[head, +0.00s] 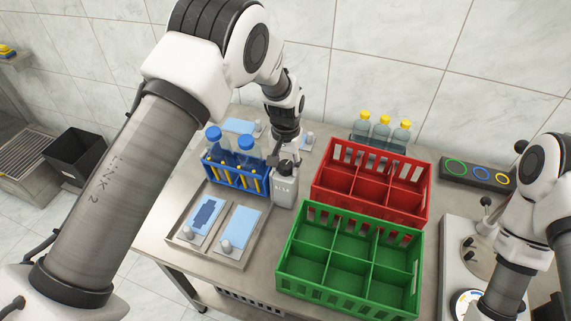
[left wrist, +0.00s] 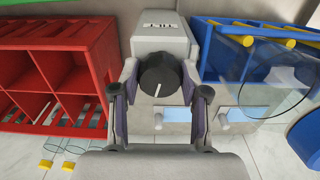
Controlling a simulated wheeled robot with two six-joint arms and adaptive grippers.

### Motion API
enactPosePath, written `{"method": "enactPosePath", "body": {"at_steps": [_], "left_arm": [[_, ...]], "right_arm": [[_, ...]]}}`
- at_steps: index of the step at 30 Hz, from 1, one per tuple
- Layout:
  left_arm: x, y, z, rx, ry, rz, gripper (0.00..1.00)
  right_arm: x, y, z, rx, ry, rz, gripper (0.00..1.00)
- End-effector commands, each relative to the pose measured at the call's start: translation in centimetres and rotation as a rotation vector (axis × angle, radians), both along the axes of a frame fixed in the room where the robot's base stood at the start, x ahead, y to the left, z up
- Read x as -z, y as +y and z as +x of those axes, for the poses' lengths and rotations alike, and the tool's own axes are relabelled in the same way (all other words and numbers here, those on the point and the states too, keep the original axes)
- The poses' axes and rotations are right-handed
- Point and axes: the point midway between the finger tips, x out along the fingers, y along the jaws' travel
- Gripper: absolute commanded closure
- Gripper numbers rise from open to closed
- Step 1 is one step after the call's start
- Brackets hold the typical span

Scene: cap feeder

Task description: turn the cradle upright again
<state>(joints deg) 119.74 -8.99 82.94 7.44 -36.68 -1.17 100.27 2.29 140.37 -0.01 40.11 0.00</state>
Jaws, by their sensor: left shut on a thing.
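The blue cradle (head: 237,180) with yellow posts stands at the back left of the table, with blue-capped clear bottles (head: 246,146) in or just behind it. I cannot tell its exact tilt. Right beside it is a grey block (head: 285,190), marked TILT in the left wrist view (left wrist: 160,40), with a black knob (left wrist: 160,75) bearing a white line. The line points down in that view. My left gripper (head: 284,160) is shut on the knob, one finger on each side. The cradle's blue side and yellow posts (left wrist: 255,65) show at right there. My right gripper is out of view.
A red crate (head: 372,183) and a green crate (head: 350,262), both with empty compartments, stand right of the block. A metal tray (head: 190,240) with light blue pads lies in front of the cradle. Yellow-capped bottles (head: 382,132) stand behind the red crate.

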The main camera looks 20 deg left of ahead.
Motion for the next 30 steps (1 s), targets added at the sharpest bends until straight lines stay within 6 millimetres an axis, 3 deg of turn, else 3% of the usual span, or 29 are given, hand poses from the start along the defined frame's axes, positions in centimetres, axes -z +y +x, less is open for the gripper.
{"method": "enactPosePath", "body": {"at_steps": [12,28,29,30], "left_arm": [[0.40,-0.05,-0.37,-0.204,0.012,0.001,0.90],[0.38,-0.05,-0.36,-0.230,0.011,0.001,0.90],[0.37,-0.05,-0.35,-0.230,0.011,0.001,0.45],[0.34,-0.05,-0.32,-0.230,0.010,0.001,0.30]], "right_arm": [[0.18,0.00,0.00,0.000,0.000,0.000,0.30],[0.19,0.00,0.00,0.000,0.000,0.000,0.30],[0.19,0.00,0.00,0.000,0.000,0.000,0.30],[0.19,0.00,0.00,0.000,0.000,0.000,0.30]]}}
